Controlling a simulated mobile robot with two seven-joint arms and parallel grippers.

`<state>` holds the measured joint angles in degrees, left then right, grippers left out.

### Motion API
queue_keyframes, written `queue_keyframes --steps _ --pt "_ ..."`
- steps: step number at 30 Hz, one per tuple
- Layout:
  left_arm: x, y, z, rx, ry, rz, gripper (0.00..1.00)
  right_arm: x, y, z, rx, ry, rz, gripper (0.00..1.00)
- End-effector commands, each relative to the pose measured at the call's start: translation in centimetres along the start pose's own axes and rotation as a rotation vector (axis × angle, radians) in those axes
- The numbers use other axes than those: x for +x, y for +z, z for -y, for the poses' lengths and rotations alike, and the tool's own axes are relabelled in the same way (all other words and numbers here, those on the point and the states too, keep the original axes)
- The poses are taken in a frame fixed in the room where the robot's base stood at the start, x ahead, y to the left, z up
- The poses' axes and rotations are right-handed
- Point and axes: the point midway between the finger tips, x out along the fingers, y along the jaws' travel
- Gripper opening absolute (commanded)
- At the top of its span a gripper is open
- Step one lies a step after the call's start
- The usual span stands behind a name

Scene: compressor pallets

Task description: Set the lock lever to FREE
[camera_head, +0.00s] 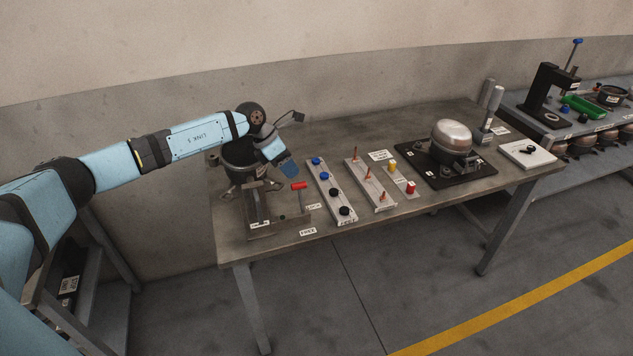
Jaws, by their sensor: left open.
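The lock lever's red handle (299,185) stands at the left part of the workbench, beside a metal fixture (258,208). Its post rises near the upper of two white labels (314,206), whose small text I cannot read surely. The FREE label (308,231) lies nearer the bench's front edge. My left gripper (287,168) is open, tilted down just above and left of the red handle, with a small gap seeming to show between them. The fingertips are too small to make out well. My right gripper is not in view.
A black pot-like part (238,155) sits behind the fixture, under my left arm. To the right are a strip with blue and black knobs (331,190), a plate with copper pins (370,184) and a compressor (452,140) on a black pad. The bench front edge near FREE is clear.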

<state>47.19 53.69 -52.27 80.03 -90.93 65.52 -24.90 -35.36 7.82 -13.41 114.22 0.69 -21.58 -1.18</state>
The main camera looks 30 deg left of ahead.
Motion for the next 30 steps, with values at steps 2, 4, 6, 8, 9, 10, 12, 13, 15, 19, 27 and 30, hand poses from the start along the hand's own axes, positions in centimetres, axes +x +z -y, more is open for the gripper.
queue_keyframes --steps 2,4,6,8,9,10,12,13,15,19,27,30 --pt "-2.3 -0.7 -2.3 0.023 0.065 -0.058 0.48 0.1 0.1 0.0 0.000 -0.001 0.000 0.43" --pt "-3.3 -1.1 -3.2 0.033 0.093 -0.088 0.48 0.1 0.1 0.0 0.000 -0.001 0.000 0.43" --pt "-3.5 -1.2 -3.7 0.036 0.106 -0.102 0.48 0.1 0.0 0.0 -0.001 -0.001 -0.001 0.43" --pt "-3.1 -1.3 -3.8 0.036 0.106 -0.105 0.48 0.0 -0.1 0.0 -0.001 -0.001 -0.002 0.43" --pt "-2.7 -1.3 -3.7 0.036 0.104 -0.105 0.48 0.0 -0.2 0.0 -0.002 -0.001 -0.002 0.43" --pt "-2.2 -1.3 -3.7 0.036 0.103 -0.104 0.48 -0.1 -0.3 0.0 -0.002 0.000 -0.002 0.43" --pt "-1.1 -1.4 -3.8 0.036 0.103 -0.104 0.48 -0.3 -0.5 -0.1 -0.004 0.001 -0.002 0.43" --pt "-0.5 -1.5 -3.9 0.036 0.102 -0.104 0.48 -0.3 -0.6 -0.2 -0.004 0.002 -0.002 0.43" --pt "1.0 -1.6 -4.0 0.035 0.102 -0.103 0.48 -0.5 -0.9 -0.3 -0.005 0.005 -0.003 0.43" --pt "3.9 -1.9 -4.3 0.035 0.101 -0.102 0.48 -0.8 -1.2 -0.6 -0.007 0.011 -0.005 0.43" --pt "8.5 -2.3 -4.8 0.034 0.102 -0.100 0.48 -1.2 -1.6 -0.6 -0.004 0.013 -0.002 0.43" --pt "9.3 -2.4 -5.0 0.035 0.103 -0.099 0.48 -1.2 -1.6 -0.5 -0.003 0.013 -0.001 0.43"
